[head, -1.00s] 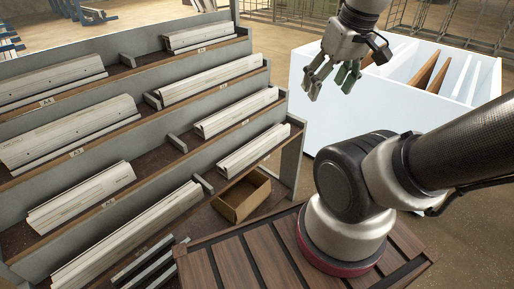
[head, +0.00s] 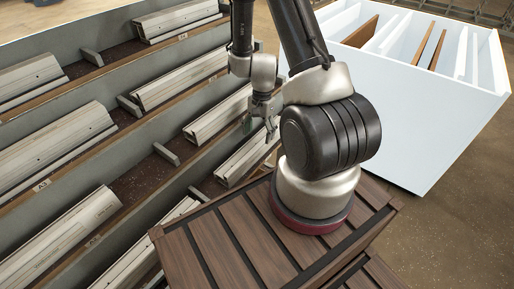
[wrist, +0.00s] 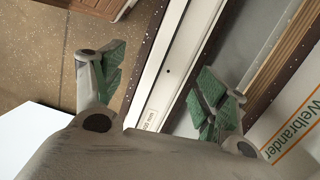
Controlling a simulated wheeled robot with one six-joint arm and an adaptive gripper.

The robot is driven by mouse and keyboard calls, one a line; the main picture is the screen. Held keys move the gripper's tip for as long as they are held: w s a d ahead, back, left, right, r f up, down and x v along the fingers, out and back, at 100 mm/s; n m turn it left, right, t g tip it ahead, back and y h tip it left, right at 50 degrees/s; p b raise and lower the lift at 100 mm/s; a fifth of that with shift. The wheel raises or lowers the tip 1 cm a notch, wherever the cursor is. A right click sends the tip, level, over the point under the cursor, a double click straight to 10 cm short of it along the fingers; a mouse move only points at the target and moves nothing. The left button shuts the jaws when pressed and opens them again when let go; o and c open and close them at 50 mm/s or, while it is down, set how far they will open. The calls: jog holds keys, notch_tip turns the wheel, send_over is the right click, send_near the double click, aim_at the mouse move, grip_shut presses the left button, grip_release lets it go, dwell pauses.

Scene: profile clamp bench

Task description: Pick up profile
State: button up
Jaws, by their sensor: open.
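Long pale profiles lie in groups on the tiered rack, among them a group on the lower right shelf (head: 238,164) and one just above it (head: 215,117). My gripper (head: 260,124) is open and empty, pointing down in front of these right-hand groups. In the wrist view, my gripper (wrist: 160,82) has its green-padded fingers spread wide. A white profile (wrist: 164,65) with a small printed label runs between the fingers, below them. I cannot tell whether any finger touches it. My arm hides part of the lower right shelf in the head view.
The grey rack has shelf labels and short dividers (head: 166,154). A white bin (head: 415,105) with brown and white boards stands at the right.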

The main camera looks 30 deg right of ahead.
jog(key=shift+w+d+f+m+t, duration=0.15)
jog(key=shift+w+d+m+t, duration=0.15)
jog(key=shift+w+m, duration=0.25)
jog(key=shift+w+f, duration=0.1)
jog(key=shift+f, duration=0.25)
jog(key=f, duration=0.4)
jog(key=a+f, duration=0.1)
jog(key=f, duration=0.1)
jog(key=shift+f, duration=0.4)
jog(key=c, duration=1.1)
notch_tip(320, 180, up, 9)
jog(key=shift+w+r, duration=0.1)
jog(key=shift+r, duration=0.05)
jog(key=shift+c, duration=0.2)
jog(key=shift+r, duration=0.4)
